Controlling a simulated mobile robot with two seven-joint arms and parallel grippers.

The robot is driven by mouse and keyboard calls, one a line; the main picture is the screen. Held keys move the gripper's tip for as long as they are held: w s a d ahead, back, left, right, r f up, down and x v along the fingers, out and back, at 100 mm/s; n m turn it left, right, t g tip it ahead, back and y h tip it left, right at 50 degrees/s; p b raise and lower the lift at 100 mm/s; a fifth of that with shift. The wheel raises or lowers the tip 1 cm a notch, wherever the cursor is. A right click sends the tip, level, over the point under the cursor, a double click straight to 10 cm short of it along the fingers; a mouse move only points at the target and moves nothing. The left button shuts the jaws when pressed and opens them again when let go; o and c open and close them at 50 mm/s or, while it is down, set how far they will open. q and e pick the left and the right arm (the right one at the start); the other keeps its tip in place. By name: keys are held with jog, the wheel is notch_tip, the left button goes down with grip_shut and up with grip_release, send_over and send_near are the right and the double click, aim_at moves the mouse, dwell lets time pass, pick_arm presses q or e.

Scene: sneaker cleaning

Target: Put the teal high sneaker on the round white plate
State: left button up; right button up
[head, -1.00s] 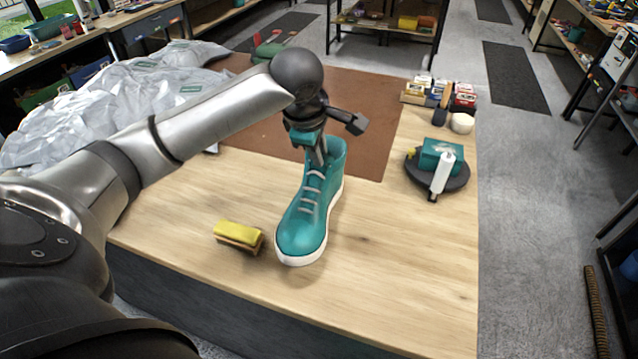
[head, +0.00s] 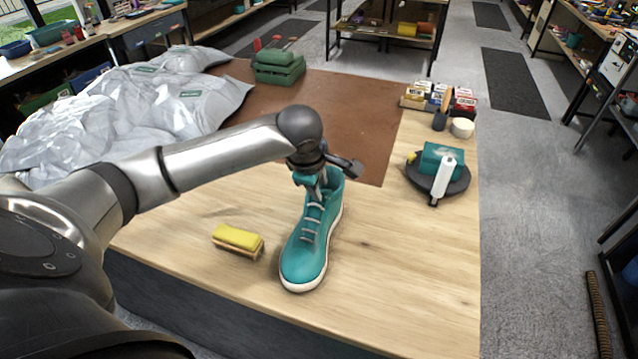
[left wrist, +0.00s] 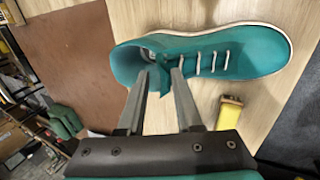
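The teal high sneaker (head: 304,256) is at the middle of the wooden table, toe toward me, with white sole and grey laces. In the left wrist view the sneaker (left wrist: 245,50) lies across the top, its collar to the left. My left gripper (head: 318,184) is above the collar. In the left wrist view the gripper's two fingers (left wrist: 160,75) reach into the opening, with teal upper between them, and appear closed on it. Whether the sole touches the table I cannot tell. I see no round white plate. My right gripper is not in view.
A yellow sponge-like block (head: 238,239) lies left of the sneaker. A dark round tray (head: 459,184) at the right holds a teal box and white bottle. Small boxes (head: 440,97) stand behind it. Crumpled grey plastic (head: 120,110) covers the left. The front right table is clear.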

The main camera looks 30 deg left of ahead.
pick_arm(q)
jog(key=shift+o, duration=0.9)
jog(key=shift+r, duration=0.1)
jog(key=shift+r, duration=0.15)
